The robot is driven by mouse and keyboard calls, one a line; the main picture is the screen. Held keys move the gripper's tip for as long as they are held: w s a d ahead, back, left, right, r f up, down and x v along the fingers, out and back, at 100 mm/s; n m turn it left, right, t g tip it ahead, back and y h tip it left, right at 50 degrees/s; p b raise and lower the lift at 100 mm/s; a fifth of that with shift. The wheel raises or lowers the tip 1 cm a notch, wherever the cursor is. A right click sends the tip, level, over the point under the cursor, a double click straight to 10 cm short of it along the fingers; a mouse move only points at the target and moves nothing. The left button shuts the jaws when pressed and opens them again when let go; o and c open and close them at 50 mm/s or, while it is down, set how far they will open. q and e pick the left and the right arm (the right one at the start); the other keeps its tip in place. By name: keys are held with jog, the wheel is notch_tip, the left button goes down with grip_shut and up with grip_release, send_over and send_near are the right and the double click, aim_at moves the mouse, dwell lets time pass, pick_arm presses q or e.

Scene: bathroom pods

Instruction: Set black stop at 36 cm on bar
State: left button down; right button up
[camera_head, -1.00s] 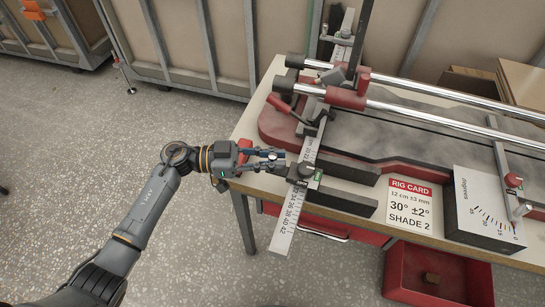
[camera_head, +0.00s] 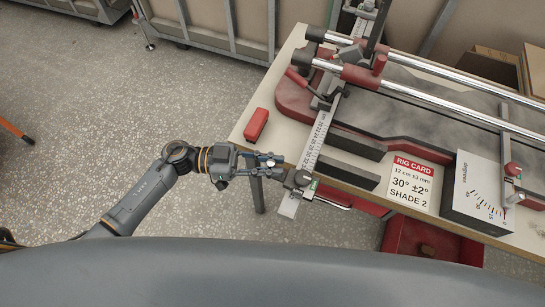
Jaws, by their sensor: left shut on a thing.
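The pale ruler bar (camera_head: 315,142) runs down off the table's front-left edge, with printed numbers too small to read surely. The black stop (camera_head: 299,179), with a small green patch, sits around the bar near its lower end, past the table edge. Only a short pale tip of bar shows below it. My left gripper (camera_head: 276,163) reaches in from the left and is shut on the black stop at its left side. The stop's reading edge cannot be read. My right gripper is not in view.
A red block (camera_head: 256,124) lies on the table corner. Dark rails and chrome tubes (camera_head: 440,98) fill the tabletop.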

pick_arm(q)
jog(key=c, duration=1.2)
grip_release()
jog(key=a, duration=1.2)
jog(key=shift+a, duration=0.1)
